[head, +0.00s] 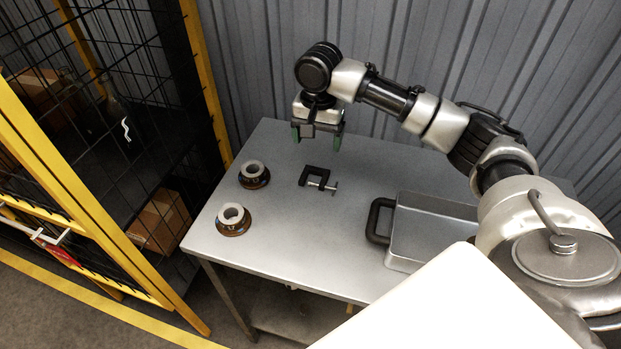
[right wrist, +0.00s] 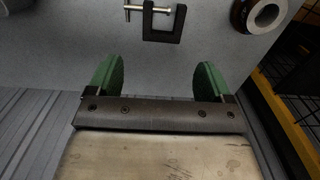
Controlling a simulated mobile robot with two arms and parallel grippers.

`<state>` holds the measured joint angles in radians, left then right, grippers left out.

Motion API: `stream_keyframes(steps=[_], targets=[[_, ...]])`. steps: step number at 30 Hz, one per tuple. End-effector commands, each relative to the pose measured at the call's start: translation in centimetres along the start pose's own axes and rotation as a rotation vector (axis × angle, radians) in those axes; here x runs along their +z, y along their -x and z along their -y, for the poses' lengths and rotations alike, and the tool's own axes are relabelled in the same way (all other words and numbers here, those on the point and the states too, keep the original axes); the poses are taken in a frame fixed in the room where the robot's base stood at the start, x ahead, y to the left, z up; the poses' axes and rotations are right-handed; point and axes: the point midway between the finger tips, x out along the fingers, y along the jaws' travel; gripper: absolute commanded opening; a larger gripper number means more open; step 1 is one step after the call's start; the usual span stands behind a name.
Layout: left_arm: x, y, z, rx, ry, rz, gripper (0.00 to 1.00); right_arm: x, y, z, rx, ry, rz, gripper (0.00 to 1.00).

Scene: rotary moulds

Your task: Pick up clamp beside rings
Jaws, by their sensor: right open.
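A black C-shaped clamp (head: 314,176) with a silver screw lies on the grey metal table (head: 284,235). Two rings, a far ring (head: 254,174) and a near ring (head: 233,219), sit to its left, each pale with a brown base. My right gripper (head: 318,138) is above the table's back part, behind the clamp, open and empty. In the right wrist view its green fingers (right wrist: 157,78) are spread apart, with the clamp (right wrist: 160,22) beyond them at the top and one ring (right wrist: 262,14) at the top right. My left gripper is not in view.
A grey metal tray (head: 436,226) with a black handle (head: 376,220) stands on the table's right side. A corrugated wall is behind the table. A yellow-framed black mesh cage (head: 110,130) stands at the left. The tabletop around the clamp is clear.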

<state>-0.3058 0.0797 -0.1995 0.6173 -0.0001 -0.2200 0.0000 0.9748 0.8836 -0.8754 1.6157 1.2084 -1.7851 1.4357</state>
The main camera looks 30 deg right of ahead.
Motion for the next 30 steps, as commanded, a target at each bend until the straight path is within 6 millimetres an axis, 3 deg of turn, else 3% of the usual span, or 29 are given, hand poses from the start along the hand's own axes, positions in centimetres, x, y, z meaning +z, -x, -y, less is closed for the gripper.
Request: stream_keyframes(steps=[9, 17, 24, 30], targets=[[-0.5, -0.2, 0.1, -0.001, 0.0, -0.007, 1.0, 0.0, -4.7, 0.0, 0.003, -0.002, 0.002, 0.81], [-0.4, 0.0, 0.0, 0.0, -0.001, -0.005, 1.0, -0.1, -6.8, 0.1, 0.002, 0.0, 0.0, 0.81], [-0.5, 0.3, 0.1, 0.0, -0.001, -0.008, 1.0, -0.2, -10.3, 0.3, 0.002, 0.0, 0.001, 0.81], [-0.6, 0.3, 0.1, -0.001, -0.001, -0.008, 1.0, -0.2, -11.1, 0.3, 0.0, 0.001, -0.001, 0.81]])
